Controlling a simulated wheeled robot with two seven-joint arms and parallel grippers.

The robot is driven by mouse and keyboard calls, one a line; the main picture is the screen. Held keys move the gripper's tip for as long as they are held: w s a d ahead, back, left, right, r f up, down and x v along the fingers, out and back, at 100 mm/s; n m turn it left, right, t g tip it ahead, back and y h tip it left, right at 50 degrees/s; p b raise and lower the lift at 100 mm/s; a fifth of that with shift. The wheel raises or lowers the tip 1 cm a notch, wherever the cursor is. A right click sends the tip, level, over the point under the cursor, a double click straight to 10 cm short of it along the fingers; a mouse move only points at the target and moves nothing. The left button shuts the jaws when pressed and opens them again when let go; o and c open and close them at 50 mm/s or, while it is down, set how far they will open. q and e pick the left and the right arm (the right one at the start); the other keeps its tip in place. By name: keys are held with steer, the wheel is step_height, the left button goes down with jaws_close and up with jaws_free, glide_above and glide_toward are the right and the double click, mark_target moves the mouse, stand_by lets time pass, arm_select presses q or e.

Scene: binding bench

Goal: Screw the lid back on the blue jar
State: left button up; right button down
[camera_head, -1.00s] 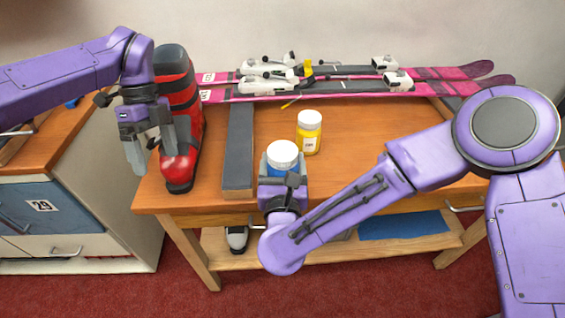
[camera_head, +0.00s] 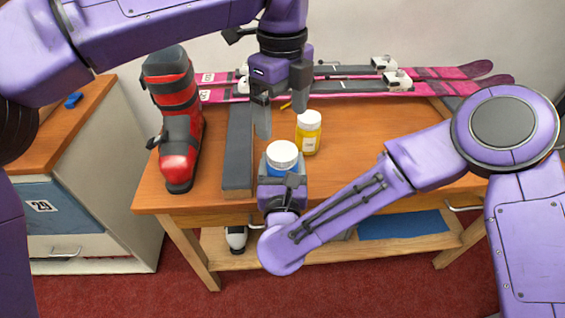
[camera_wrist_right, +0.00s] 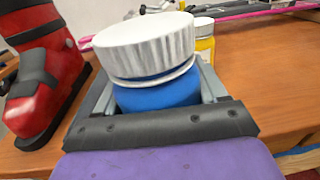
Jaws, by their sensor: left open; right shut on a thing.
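The blue jar (camera_head: 283,172) stands at the table's front edge with its white ribbed lid (camera_head: 283,154) sitting on top. In the right wrist view, the blue jar body (camera_wrist_right: 158,97) shows below the white lid (camera_wrist_right: 145,45), with a pale ring under the lid's rim. I cannot tell how tight the lid is. My right gripper (camera_head: 283,178) is shut on the jar, one finger on each side. My left gripper (camera_head: 281,119) is open and empty, fingers pointing down, above and behind the jar and apart from the lid.
A yellow jar with a white lid (camera_head: 309,132) stands close behind, to the right. A red and black ski boot (camera_head: 180,130) stands at the left beside a dark padded bar (camera_head: 238,150). Pink skis (camera_head: 440,88) lie along the back. The table's right half (camera_head: 370,125) is largely clear.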

mark_target(282, 150)
arm_select(q)
step_height(282, 150, down, 8)
steer(key=shift+f, duration=0.1)
stand_by(0.4)
steer(key=shift+c, duration=0.3)
steer(key=c, duration=1.1)
